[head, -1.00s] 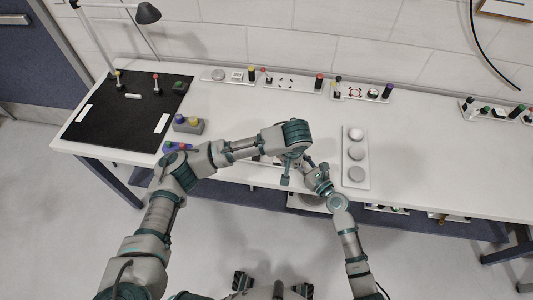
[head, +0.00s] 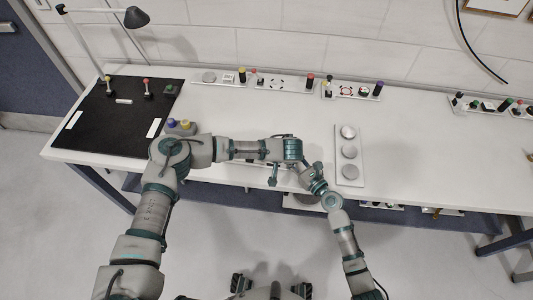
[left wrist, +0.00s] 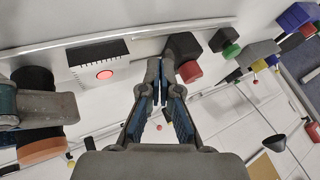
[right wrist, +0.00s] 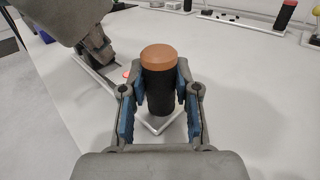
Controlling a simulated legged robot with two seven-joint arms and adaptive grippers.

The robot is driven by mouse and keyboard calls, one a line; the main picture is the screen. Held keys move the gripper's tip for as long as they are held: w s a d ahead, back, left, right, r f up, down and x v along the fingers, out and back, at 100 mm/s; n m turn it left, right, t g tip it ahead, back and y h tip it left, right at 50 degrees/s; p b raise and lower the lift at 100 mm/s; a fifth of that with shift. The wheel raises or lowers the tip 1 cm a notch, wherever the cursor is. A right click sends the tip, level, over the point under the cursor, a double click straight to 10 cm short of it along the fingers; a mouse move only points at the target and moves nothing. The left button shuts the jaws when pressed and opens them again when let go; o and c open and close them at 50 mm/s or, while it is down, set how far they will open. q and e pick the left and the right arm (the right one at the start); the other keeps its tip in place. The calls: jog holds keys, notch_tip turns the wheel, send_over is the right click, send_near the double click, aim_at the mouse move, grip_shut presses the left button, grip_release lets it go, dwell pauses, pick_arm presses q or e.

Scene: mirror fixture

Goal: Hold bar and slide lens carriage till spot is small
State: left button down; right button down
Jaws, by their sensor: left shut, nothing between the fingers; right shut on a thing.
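My right gripper (right wrist: 158,95) is shut on a black post with an orange cap (right wrist: 160,58), upright on the end of a pale metal bar (right wrist: 158,126). In the left wrist view this post shows at the left, beside the right gripper. My left gripper (left wrist: 158,82) is shut and empty, close above the bench fixture. A red spot (left wrist: 104,74) glows on a white plate beside a black-and-white comb pattern. A dark block with a red end (left wrist: 188,68) stands just right of my left fingertips; whether they touch, I cannot tell. In the head view my arms hide most of the fixture.
A white plate with round grey discs (head: 349,152) lies right of the fixture. Strips with coloured knobs (head: 352,90) line the back wall. A black mat (head: 120,120) and a lamp (head: 136,17) are at the left. The right half of the white bench (head: 440,155) is largely clear.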

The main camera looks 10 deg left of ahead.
pick_arm(q)
jog(key=shift+w+a+f, duration=0.25)
jog(key=shift+a+f, duration=0.05)
jog(key=shift+f, duration=0.25)
jog(key=shift+a, duration=0.6)
